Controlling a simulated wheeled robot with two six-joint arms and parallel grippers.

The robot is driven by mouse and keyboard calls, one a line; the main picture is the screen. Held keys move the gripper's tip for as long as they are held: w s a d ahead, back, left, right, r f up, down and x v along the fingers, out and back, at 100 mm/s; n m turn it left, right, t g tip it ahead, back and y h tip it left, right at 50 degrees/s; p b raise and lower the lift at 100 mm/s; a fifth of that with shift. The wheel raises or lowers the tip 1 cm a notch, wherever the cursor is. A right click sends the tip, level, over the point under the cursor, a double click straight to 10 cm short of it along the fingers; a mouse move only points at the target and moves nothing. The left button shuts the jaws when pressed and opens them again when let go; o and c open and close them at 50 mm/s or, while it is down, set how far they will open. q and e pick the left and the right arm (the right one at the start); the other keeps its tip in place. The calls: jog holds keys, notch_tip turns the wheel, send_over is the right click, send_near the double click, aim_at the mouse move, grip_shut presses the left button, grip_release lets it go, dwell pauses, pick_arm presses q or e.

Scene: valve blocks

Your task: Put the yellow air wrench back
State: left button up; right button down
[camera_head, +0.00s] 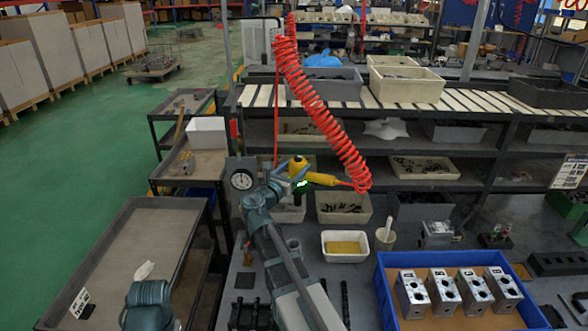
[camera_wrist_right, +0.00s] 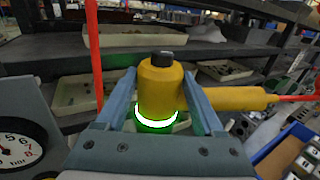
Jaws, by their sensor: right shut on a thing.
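The yellow air wrench (camera_head: 318,179) is in the jaws of my right gripper (camera_head: 291,174), in front of the shelf rack. A red coiled hose (camera_head: 318,95) runs from its handle end up to the overhead line. In the right wrist view the wrench (camera_wrist_right: 160,85) stands upright between the two blue fingers of my right gripper (camera_wrist_right: 160,100), its handle pointing right. A glowing white and green ring circles its lower part. What lies under the ring is hidden by my gripper. My left gripper is not visible; a teal part of an arm shows at the bottom left.
A round gauge (camera_head: 242,180) stands just left of the gripper. A blue tray (camera_head: 385,290) with several metal valve blocks (camera_head: 443,294) lies right. Shelves are close behind.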

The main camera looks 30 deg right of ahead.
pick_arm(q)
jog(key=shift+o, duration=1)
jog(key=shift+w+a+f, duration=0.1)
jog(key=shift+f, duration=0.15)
pick_arm(e)
jog(key=shift+a+f, duration=0.1)
jog(key=shift+f, duration=0.15)
pick_arm(q)
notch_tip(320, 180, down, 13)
jog(key=b, duration=1.3)
pick_arm(e)
notch_tip(320, 180, down, 13)
jog(key=a+n+t+y, duration=0.1)
jog(key=shift+w+t, duration=0.35)
jog(key=shift+t, duration=0.05)
pick_arm(q)
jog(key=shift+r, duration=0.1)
jog(key=shift+b, duration=0.35)
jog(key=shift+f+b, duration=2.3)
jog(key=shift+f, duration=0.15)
pick_arm(e)
jog(key=shift+f, duration=2.4)
pick_arm(q)
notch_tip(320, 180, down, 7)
jog(key=b, duration=0.7)
pick_arm(e)
notch_tip(320, 180, down, 7)
jog(key=shift+s+a, duration=0.1)
